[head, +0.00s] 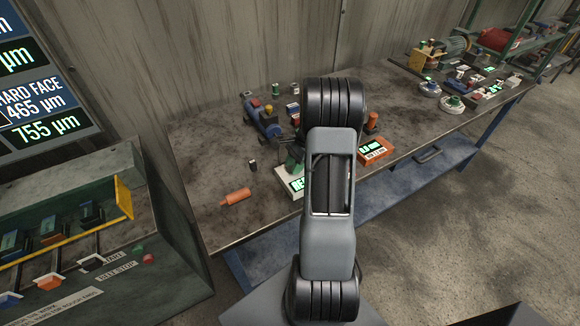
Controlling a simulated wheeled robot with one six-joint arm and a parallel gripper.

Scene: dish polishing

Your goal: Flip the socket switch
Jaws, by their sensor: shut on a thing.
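I cannot pick out the socket switch for certain. A white box (287,184) with a lit green display stands on the workbench (215,165), partly hidden behind my arm. A green part (294,160) rises just above it. An orange box (376,151) with a small green readout sits to the right of my arm. My arm reaches over the bench in the middle of the head view. Its links cover my gripper, so I see neither the fingers nor what is between them.
A blue motor-like device (264,125) stands behind the white box. An orange-handled tool (236,197) and a small dark cylinder (252,165) lie left. A green cabinet (165,235) with levers stands at lower left. More devices (452,103) crowd the far right. The left bench surface is mostly clear.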

